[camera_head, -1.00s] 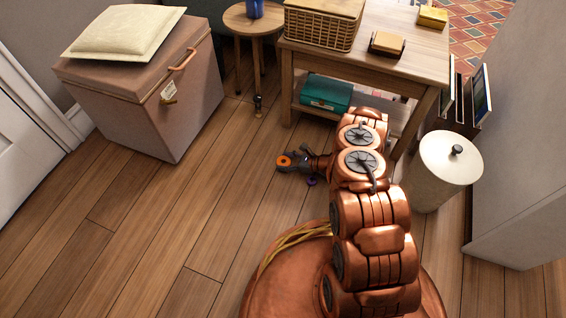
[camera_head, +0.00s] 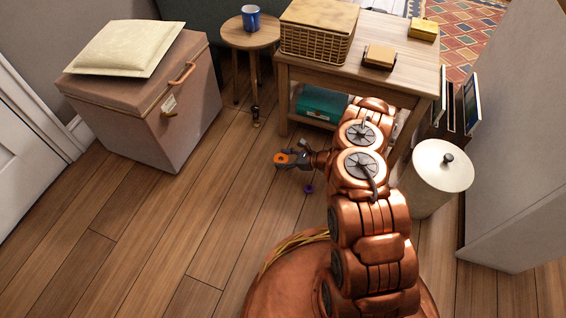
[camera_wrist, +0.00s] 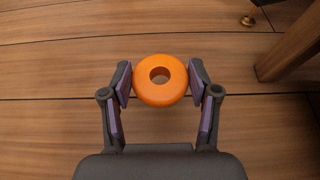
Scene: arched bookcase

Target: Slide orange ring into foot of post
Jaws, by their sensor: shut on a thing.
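The orange ring (camera_wrist: 160,80) is pinched between the two purple-padded fingers of my gripper (camera_wrist: 160,82), its hole facing the wrist camera. In the head view my gripper (camera_head: 287,159) holds the ring (camera_head: 281,158) over the wooden floor, left of my arm. Its height above the floor is hard to tell. A small dark upright piece with a brass base (camera_head: 256,115), perhaps the post, stands on the floor by the round side table, apart from the ring. A brass foot with a dark stem (camera_wrist: 248,19) shows at the wrist view's top right.
A wooden leg (camera_wrist: 290,45) enters at the wrist view's right. The wooden table (camera_head: 400,70) and round side table (camera_head: 249,36) stand behind, the pinkish chest (camera_head: 150,105) at left. A small purple thing (camera_head: 308,188) shows below my gripper. The floor left of my gripper is clear.

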